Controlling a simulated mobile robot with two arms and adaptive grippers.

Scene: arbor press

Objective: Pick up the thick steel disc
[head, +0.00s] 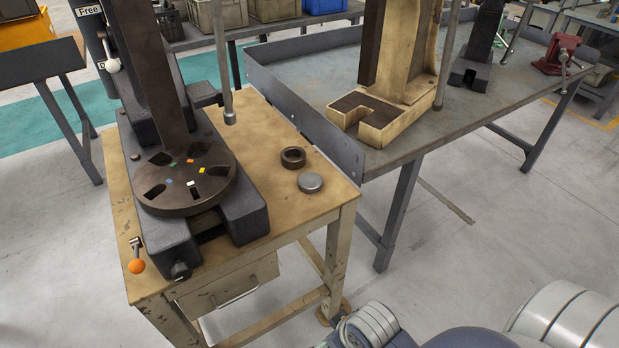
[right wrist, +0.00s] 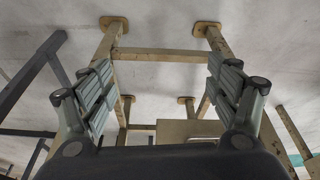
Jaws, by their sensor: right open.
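The thick steel disc (head: 310,183) lies flat on the right part of the wooden bench top, near its front right edge. It is grey and round. A dark steel ring (head: 293,157) lies just behind it, apart from it. In the right wrist view my right gripper (right wrist: 160,95) is open, its two ribbed fingers wide apart with nothing between them. That view shows bench legs and floor, and the disc is not in it. In the head view my right arm shows at the bottom right, well below and away from the disc. My left gripper is not in view.
An arbor press with a round slotted plate (head: 187,180) stands on the bench top (head: 262,125), left of the disc. A grey metal table (head: 400,155) with a raised edge stands close behind on the right.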

